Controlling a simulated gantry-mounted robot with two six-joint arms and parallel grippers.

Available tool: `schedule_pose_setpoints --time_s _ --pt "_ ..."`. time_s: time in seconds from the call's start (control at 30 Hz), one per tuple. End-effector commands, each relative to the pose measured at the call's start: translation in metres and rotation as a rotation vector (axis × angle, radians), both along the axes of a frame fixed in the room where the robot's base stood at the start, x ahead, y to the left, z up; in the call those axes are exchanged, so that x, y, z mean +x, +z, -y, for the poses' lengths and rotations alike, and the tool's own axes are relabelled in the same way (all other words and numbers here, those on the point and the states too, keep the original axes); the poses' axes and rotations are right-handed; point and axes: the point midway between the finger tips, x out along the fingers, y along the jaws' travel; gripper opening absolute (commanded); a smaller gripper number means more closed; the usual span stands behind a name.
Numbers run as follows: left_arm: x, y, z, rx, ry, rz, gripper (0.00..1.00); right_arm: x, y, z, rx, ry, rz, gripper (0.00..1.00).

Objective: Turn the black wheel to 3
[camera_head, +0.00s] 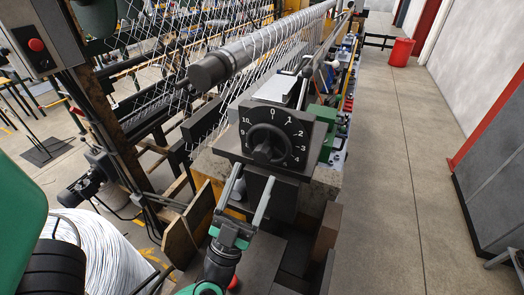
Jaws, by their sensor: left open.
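The black wheel (265,150) sits on a dark dial plate (318,133) with white numbers around it, on the front of the weaving machine. The 0 is at the top, 1, 2, 3 and 4 run down the right side, and 8, 9 and 10 show on the left. I cannot clearly tell which number the wheel points to. My left gripper (250,195) is open just below the dial, its two pale fingers pointing up towards the plate. Nothing shows between the fingers, and they appear apart from the wheel. My right gripper is not in view.
A thick dark roller (225,65) with chainlink mesh (170,50) runs behind and above the dial. A box with a red button (37,45) is at upper left. A white wire coil (105,260) stands at lower left.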

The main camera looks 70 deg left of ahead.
Motion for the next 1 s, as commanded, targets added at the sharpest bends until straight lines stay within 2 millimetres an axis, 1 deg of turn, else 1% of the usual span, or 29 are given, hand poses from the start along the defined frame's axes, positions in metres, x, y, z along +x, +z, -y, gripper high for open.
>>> schedule_pose_setpoints --time_s 0.03,0.2,0.33,0.6,0.67,0.8,0.97,1.0 --pt "0.006 0.014 -0.006 0.001 0.004 0.005 0.76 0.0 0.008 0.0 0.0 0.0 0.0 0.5" --pt "0.023 0.033 -0.021 0.001 0.002 0.001 0.76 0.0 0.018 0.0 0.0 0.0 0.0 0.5" --pt "0.029 0.04 -0.026 0.001 0.001 0.0 0.76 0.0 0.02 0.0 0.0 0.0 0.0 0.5" --pt "0.031 0.04 -0.027 0.0 -0.001 -0.001 0.76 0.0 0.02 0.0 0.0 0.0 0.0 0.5" --pt "0.031 0.04 -0.027 0.0 -0.001 -0.001 0.67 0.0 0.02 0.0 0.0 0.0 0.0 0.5" --pt "0.031 0.04 -0.027 0.0 -0.001 -0.001 0.41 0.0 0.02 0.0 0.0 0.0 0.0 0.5" --pt "0.031 0.04 -0.027 0.0 -0.001 -0.001 0.13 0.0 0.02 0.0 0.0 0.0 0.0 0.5" --pt "0.031 0.04 -0.027 0.0 -0.001 -0.001 0.05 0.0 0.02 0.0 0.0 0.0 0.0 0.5"
